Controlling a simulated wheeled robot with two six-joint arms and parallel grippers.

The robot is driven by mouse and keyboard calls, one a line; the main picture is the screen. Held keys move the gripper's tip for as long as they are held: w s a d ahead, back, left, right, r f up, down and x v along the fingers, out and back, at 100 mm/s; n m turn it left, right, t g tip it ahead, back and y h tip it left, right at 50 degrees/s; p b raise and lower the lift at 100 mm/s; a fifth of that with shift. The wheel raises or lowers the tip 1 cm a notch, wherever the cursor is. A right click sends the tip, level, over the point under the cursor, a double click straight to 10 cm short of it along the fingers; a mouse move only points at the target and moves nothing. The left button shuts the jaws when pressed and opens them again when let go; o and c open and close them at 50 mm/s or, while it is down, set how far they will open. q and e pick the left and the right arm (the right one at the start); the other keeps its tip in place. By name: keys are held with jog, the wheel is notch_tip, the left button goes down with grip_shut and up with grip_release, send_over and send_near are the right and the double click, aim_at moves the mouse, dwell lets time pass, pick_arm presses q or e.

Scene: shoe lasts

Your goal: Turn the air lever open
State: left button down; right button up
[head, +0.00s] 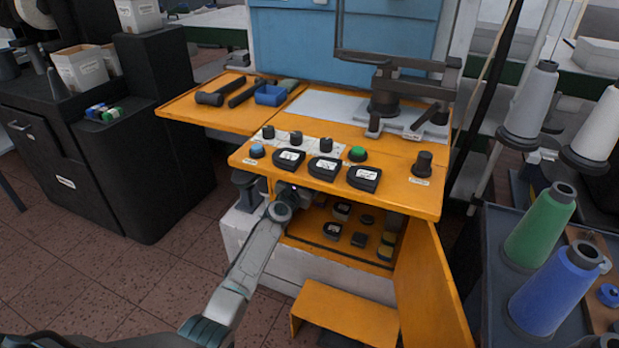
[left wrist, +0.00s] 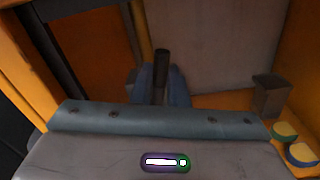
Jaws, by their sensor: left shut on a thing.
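The left wrist view shows a dark upright rod, which looks like the air lever (left wrist: 161,62), between the blue-grey fingers of my left gripper (left wrist: 162,88). The fingers are shut on it. In the head view my left arm reaches into the open front of the orange machine (head: 420,200), at the left side below the gauge panel. There the wrist hides the fingers, and I cannot make out the lever. How far the lever is turned I cannot tell. My right gripper is in neither view.
An orange door (head: 432,285) stands open at the cabinet's right. Gauges and knobs lie on the shelf (head: 350,258) inside. An orange step (head: 345,312) stands on the floor in front. A rack with thread cones (head: 540,228) is at the right, a black cabinet (head: 75,165) at the left.

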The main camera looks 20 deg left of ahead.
pick_arm(q)
jog(key=shift+a+n, duration=0.8)
jog(key=shift+n, duration=0.7)
jog(key=c, duration=1.4)
grip_release()
jog(key=shift+s+r+p, duration=0.1)
jog(key=shift+p, duration=0.2)
